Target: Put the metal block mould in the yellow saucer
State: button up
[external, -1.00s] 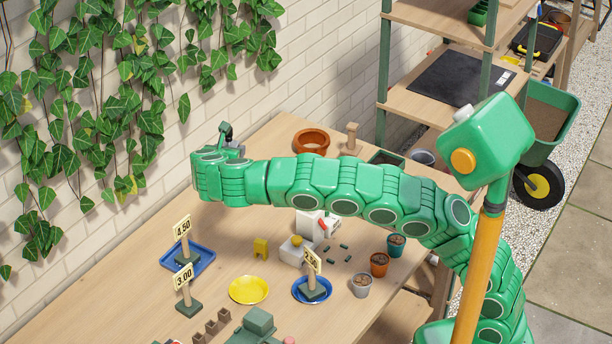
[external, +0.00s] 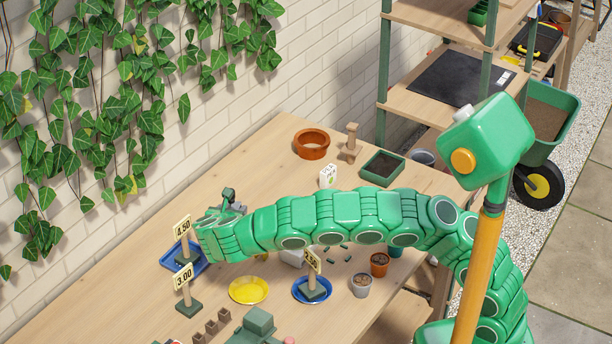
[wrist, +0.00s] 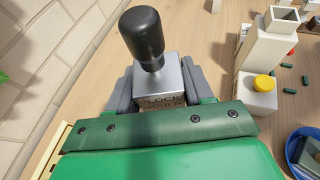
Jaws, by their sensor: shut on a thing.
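The metal block mould (wrist: 158,78) is a silver block with a black knob handle, seen close in the wrist view. My gripper (wrist: 155,92) is shut on it, with a grey finger on each side of the block. In the external view the gripper (external: 228,204) is above the table near the blue square tray, and the mould shows only as a small dark shape at its end. The yellow saucer (external: 249,290) lies on the table in front of the gripper, lower in the picture, and looks empty.
A blue tray (external: 176,258) with a 4.50 sign stands left of the saucer. A 3.00 sign (external: 184,277) stands close by it. A blue saucer (external: 300,291) with a sign is to the right. Small pots (external: 361,286) stand farther right. A brick wall bounds the back.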

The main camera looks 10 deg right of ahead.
jog(key=shift+f, duration=7.35)
jog(key=shift+f, duration=0.15)
jog(key=o, duration=0.9)
jog(key=shift+s+a+r, duration=0.1)
jog(key=shift+r, duration=0.15)
jog(key=v, duration=1.1)
jog(key=shift+s+r, duration=0.2)
jog(key=shift+s, duration=0.15)
jog(key=shift+c, duration=0.8)
